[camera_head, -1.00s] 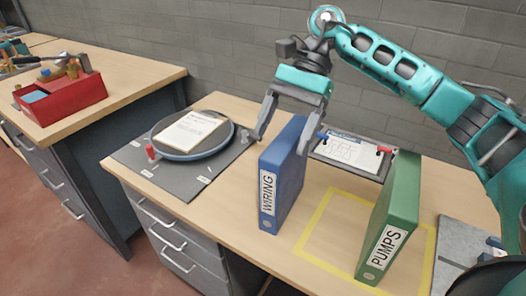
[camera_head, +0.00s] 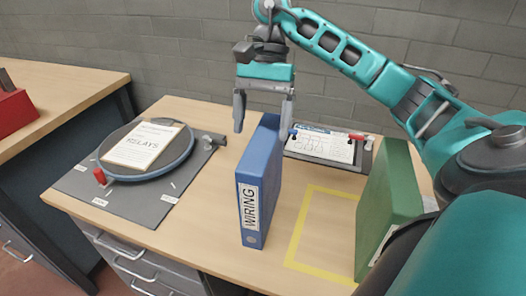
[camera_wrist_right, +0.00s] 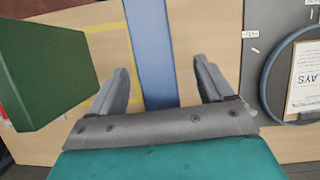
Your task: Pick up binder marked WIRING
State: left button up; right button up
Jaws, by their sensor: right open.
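The blue binder marked WIRING (camera_head: 262,180) stands upright on the wooden workbench, its labelled spine facing me. My right gripper (camera_head: 262,118) is open above the back part of the binder, its two fingers on either side of the binder's line. In the right wrist view the binder (camera_wrist_right: 152,50) shows as a blue strip running between the open fingers (camera_wrist_right: 165,85), nearer the left finger. I cannot tell whether the fingertips are below its top edge. The left gripper is not in view.
A green binder (camera_head: 386,205) stands to the right, beyond a yellow taped outline (camera_head: 298,228). A round turntable (camera_head: 112,172) carrying a RELAYS booklet (camera_head: 143,146) is on the left. A clipboard (camera_head: 322,146) lies behind. A red toolbox (camera_head: 14,108) sits on another bench.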

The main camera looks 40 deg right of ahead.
aim_at(264, 137)
jog(key=x, duration=0.5)
jog(key=shift+s+d, duration=0.2)
jog(key=shift+d, duration=0.05)
jog(key=shift+a+f, duration=0.1)
jog(key=shift+f, duration=0.3)
jog(key=shift+f, duration=0.1)
jog(key=shift+f, duration=0.1)
jog(key=shift+b, duration=0.3)
jog(key=shift+c, duration=0.5)
grip_shut()
dwell(0.4)
